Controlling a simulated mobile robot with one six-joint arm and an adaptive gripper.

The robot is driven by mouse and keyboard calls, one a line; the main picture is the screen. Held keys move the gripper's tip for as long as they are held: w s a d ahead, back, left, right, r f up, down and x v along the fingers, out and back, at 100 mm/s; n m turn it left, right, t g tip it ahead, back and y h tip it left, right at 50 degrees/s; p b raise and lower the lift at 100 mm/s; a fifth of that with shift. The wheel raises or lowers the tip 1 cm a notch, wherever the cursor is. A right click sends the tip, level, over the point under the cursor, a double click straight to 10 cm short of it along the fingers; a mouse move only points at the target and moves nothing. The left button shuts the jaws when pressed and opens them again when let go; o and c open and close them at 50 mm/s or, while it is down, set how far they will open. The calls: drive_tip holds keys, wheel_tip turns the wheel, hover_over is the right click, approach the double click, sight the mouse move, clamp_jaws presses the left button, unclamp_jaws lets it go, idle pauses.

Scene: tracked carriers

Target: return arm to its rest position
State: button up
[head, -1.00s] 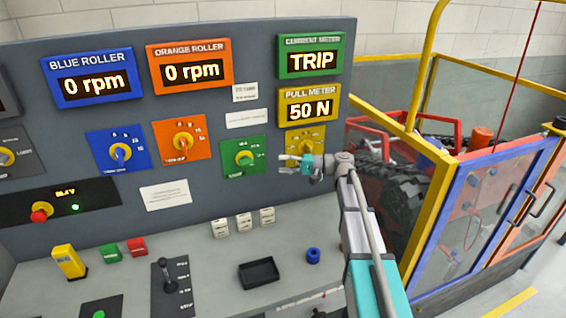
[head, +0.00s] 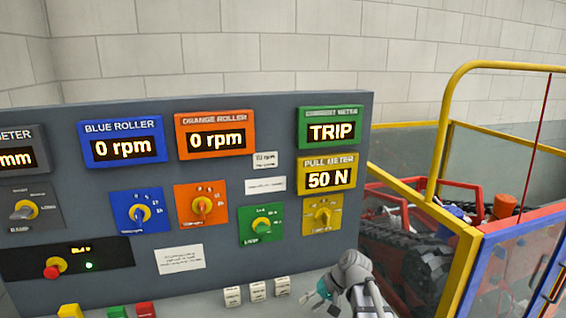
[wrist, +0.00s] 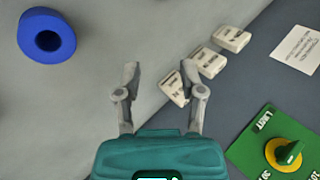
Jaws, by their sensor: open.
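My gripper (wrist: 165,85) is open and empty in the wrist view, with its two grey fingers apart above the pale desk top. In the head view my gripper (head: 316,298) and wrist are low, in front of the panel's lower right part, below the green knob plate (head: 262,224). The fingers are small there and partly hidden by the wrist. The rest of my arm runs out of the bottom of the picture.
The control panel (head: 95,195) shows 0 rpm on both rollers, TRIP and 50 N. White blocks (head: 257,290) stand at its foot. A blue ring (wrist: 47,38) lies on the desk. A yellow-framed enclosure (head: 470,240) with a tracked machine stands at the right.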

drive_tip(key=s+d+f+h, duration=0.1)
drive_tip(key=s+d+h, duration=0.1)
drive_tip(key=s, duration=0.1)
drive_tip(key=s+d+f+h, duration=0.1)
drive_tip(key=s+d+h, duration=0.1)
drive_tip(key=s+d, duration=0.1)
drive_tip(key=s+d+f+h, duration=0.2)
drive_tip(key=s+d+h, duration=0.1)
drive_tip(key=s, duration=0.1)
drive_tip(key=shift+n, duration=0.3)
drive_tip(key=shift+s+d+h, duration=0.25)
drive_tip(key=shift+d+h, duration=0.05)
drive_tip(key=shift+d, duration=0.2)
drive_tip(key=shift+a, duration=0.15)
idle(1.5)
